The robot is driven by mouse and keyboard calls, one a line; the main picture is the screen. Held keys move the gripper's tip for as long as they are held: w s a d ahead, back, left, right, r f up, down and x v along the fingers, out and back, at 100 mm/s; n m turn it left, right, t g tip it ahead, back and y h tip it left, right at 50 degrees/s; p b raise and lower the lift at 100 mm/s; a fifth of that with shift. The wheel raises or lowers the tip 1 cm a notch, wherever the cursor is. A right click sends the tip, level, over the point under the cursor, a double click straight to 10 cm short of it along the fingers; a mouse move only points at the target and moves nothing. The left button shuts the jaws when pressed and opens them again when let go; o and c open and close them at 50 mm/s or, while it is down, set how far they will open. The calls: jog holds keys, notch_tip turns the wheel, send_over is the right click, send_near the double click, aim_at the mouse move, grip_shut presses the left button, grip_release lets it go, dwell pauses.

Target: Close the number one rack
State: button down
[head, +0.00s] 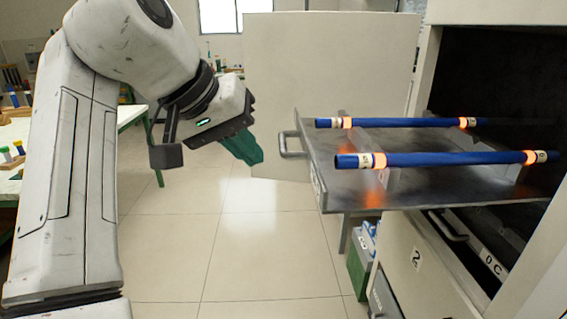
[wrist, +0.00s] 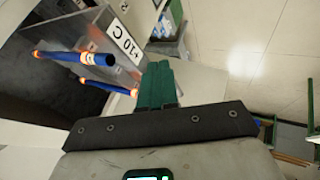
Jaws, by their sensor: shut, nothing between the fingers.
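A metal rack (head: 335,190) is pulled out of the dark opening of a cabinet at the right of the head view. It has a bar handle (head: 292,145) on its front. Two blue rods with glowing orange bands, a far one (head: 395,122) and a near one (head: 450,158), lie across supports on it. The wrist view shows the rack's front (wrist: 90,32) with a label reading like "10 C". My gripper (head: 250,155) has green fingers, shut and empty. It is left of the handle, apart from it. The fingers also show in the wrist view (wrist: 160,75).
A pale upright panel (head: 335,65) stands behind the rack. Green bins (head: 362,262) stand under the rack. Tiled floor (head: 215,240) is clear; a bench (head: 15,150) is at left.

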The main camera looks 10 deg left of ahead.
jog(key=w+d+f, duration=0.5)
jog(key=d+f, duration=0.2)
jog(key=shift+w, duration=0.2)
dwell(0.4)
